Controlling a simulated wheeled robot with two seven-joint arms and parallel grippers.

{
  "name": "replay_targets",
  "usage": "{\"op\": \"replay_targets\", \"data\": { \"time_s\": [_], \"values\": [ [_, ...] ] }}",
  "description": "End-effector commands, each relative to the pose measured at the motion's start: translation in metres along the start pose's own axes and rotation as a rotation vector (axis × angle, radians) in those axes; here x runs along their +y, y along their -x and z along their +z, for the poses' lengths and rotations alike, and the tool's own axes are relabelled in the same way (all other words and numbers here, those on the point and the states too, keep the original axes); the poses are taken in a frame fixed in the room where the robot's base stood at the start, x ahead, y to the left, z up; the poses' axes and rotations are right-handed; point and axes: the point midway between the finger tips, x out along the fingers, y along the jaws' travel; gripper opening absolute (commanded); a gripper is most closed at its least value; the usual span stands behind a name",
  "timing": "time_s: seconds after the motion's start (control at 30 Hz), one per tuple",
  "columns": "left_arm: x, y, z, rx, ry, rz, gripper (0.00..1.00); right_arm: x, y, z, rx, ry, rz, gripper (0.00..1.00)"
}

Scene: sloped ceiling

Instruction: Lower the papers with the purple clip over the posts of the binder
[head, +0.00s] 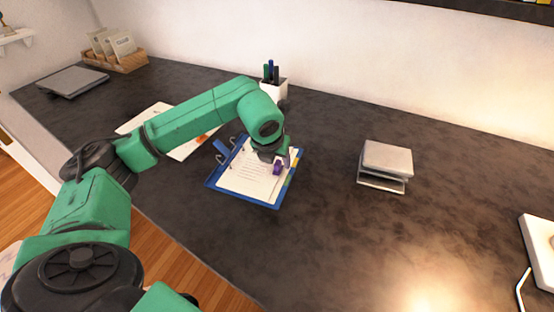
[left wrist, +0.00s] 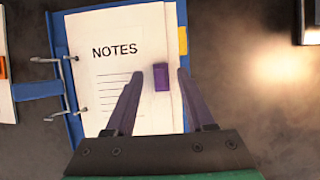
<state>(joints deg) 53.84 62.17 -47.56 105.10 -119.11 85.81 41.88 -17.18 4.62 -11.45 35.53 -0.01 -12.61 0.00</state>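The white papers (head: 248,176) lie over the open blue binder (head: 212,184); in the left wrist view the top sheet (left wrist: 110,75) reads "NOTES". The purple clip (head: 277,168) sits at the papers' right side. It also shows in the left wrist view (left wrist: 161,77), between the fingertips with a gap on each side. My left gripper (head: 284,161) is open above that side. The metal posts (left wrist: 67,72) stand at the papers' left edge; I cannot tell whether they pass through the holes. My right gripper is not in view.
A sheet with an orange mark (head: 178,148) lies left of the binder. A white pen cup (head: 273,89) stands behind it, and a grey stacked block (head: 386,162) stands to the right. A closed grey laptop-like slab (head: 72,82) and a wooden card box (head: 125,60) are far left.

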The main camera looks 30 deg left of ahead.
Motion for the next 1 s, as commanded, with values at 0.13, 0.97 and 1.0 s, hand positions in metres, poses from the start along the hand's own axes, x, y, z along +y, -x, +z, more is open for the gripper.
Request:
{"op": "replay_targets", "data": {
  "time_s": [0.13,0.97,1.0],
  "values": [
    [0.0,0.001,0.0,0.0,0.0,0.0,0.54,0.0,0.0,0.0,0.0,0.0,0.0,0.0],
    [0.0,0.146,0.0,0.001,0.0,0.001,0.54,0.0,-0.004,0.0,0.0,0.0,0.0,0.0],
    [0.0,0.146,0.0,0.001,0.0,0.001,0.54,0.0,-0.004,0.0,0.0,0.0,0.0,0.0]
  ]
}}
